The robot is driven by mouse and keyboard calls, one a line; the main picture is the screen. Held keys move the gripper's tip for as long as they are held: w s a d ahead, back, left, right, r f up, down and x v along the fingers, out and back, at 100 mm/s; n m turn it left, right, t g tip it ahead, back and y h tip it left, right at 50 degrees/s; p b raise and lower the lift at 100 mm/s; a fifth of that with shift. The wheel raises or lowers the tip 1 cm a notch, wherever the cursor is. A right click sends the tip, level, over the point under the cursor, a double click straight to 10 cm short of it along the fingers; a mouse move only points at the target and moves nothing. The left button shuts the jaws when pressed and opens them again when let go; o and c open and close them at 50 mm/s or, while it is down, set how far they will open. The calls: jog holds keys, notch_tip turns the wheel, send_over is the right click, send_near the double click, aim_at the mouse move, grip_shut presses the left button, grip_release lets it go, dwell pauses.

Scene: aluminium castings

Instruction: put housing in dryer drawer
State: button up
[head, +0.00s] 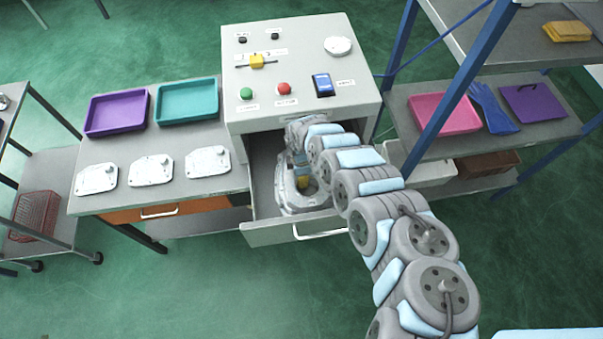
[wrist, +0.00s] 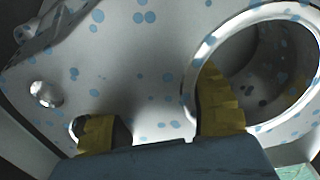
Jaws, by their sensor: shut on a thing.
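The dryer (head: 290,75) is a grey cabinet with buttons and a slider on its sloped top. Its drawer (head: 272,234) is pulled open at the front. The housing (head: 286,190), a silvery casting, is inside the open drawer; my arm hides part of it. In the wrist view the housing (wrist: 140,60) is close up, with bluish spots on its surface and a large round opening at the right. My gripper (wrist: 160,130) has yellow fingertips, one inside the rim of the opening and one at the left, shut on the housing. It also shows over the drawer in the head view (head: 302,180).
Three flat cast covers (head: 151,169) lie on the table left of the dryer, with a purple tray (head: 117,112) and a teal tray (head: 187,101) behind them. A blue-framed shelf (head: 440,85) with a pink tray (head: 445,112) stands close on the right.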

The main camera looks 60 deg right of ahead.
jog(key=shift+d+f, duration=0.15)
jog(key=shift+f, duration=0.1)
jog(key=o, duration=1.2)
jog(key=shift+r, duration=0.2)
jog(key=shift+d+r, duration=0.1)
jog(key=shift+r, duration=2.2)
jog(key=shift+r+p, duration=0.45)
jog(key=shift+r, duration=3.2)
jog(key=shift+a, duration=0.2)
